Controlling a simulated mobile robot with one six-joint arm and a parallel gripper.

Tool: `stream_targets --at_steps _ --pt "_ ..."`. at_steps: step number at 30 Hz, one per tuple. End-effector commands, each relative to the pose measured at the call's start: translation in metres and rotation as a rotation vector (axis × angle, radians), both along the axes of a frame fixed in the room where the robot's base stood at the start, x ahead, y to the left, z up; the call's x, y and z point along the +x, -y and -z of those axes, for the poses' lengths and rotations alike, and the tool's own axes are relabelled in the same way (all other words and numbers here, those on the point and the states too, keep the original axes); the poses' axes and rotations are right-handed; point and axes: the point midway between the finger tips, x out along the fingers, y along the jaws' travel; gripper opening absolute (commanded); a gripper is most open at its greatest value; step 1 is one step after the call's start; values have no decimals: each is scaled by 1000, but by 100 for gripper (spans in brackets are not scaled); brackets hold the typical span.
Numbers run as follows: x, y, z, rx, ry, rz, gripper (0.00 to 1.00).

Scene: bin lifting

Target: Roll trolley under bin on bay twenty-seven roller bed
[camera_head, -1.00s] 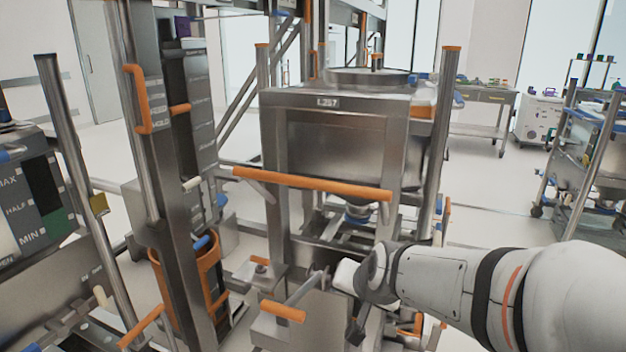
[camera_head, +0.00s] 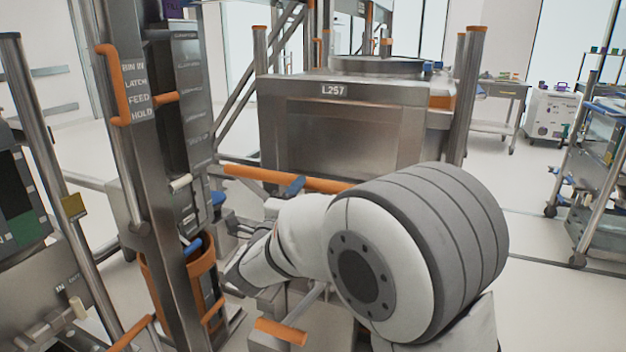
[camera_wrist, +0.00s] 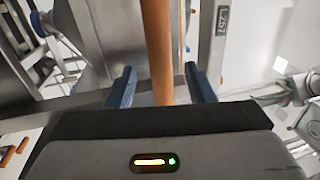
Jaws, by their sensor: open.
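The steel bin (camera_head: 345,140) labelled L257 stands between upright posts in the middle of the head view, with a round lid (camera_head: 378,66) on top. A long orange handle bar (camera_head: 252,175) runs across in front of it, seemingly the trolley's. My gripper (camera_wrist: 159,75) is open around this bar. In the wrist view the orange bar (camera_wrist: 158,45) passes between the two blue fingers, with a gap on each side. One blue finger shows at the bar (camera_head: 295,185) in the head view. My arm hides the bin's lower right and most below it, including the roller bed.
A steel column (camera_head: 165,180) with an orange grab handle (camera_head: 113,85) and label plates stands close on the left. A low orange lever (camera_head: 281,332) sits in front, near my arm. A shelf cart (camera_head: 597,180) stands at right, with open floor between.

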Motion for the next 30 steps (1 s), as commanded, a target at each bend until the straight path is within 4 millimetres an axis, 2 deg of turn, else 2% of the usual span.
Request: stream_targets --at_steps 6,12,23,30 --pt "34 14 -7 0 0 4 49" --pt "57 23 -12 -2 -1 5 49" --pt "63 25 -13 -3 -2 3 49" --pt "63 26 -13 -3 -2 3 30"
